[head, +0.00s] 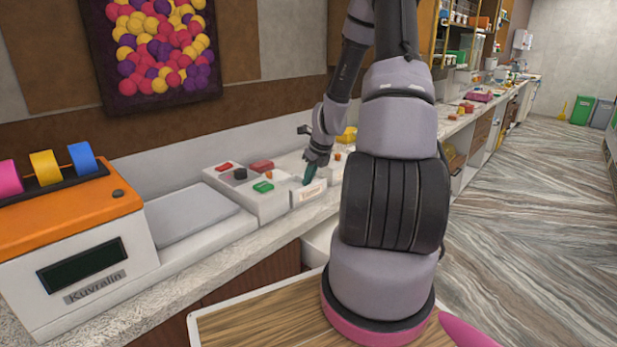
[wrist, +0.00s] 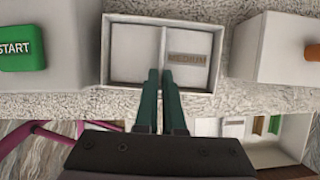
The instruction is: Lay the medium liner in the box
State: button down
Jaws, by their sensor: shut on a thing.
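My gripper (wrist: 160,72) has two dark green fingers close together, shut on a thin white upright piece (wrist: 162,45). This piece runs across the middle of an open white tray (wrist: 112,88) on the counter. I cannot tell whether it is a liner or the tray's own divider. A tan label reading MEDIUM (wrist: 187,59) shows in the tray's right half; the left half looks empty. In the head view my gripper (head: 307,180) points down at this small white tray (head: 308,194), which has a label on its front. I cannot make out the box.
A green START button (wrist: 22,48) on a white unit is left of the tray. A white block (wrist: 272,50) with an orange knob stands to the right. An open drawer (wrist: 250,155) with compartments is below the counter edge. An orange-topped Kuvralin machine (head: 70,225) stands far left.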

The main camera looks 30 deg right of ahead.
dwell(0.3)
jog(key=shift+f, duration=1.1)
jog(key=c, duration=0.9)
grip_release()
jog(key=shift+c, duration=0.2)
jog(key=shift+r, duration=0.1)
notch_tip(320, 180, up, 13)
